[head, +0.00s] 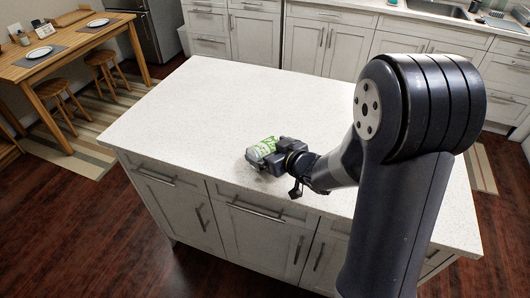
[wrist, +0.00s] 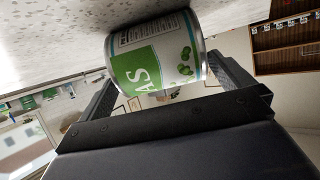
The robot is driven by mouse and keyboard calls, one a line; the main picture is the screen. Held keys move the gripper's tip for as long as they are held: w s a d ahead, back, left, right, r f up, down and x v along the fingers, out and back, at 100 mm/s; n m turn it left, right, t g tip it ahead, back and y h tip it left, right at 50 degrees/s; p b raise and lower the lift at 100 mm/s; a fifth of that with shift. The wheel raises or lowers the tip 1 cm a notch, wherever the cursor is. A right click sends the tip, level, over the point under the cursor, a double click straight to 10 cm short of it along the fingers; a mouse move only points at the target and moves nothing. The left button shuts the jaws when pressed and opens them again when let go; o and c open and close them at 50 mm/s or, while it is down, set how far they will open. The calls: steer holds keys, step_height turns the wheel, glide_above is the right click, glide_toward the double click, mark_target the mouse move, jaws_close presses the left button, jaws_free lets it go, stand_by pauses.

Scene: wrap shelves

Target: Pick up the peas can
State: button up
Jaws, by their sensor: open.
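The peas can (head: 264,147) has a green and white label and stands on the white island countertop (head: 200,105), near its front edge. In the wrist view the can (wrist: 155,55) shows large between the two fingers, with part of its lettering and pictures of peas visible. My gripper (head: 262,158) is open, with its fingers on either side of the can. The wrist view shows the gripper (wrist: 165,80) with a finger at each side of the can; whether either finger touches it I cannot tell. The can's far side is hidden.
The rest of the island top is clear. A wooden dining table (head: 50,48) with plates and stools stands at the back left. Cabinets (head: 340,40) and a sink (head: 440,8) line the back wall. Cabinet handles stick out from the island's front.

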mark_target(261, 146)
steer(key=shift+x, duration=1.9)
steer(key=shift+s+a, duration=0.1)
steer(key=shift+a, duration=0.05)
steer(key=shift+c, duration=0.2)
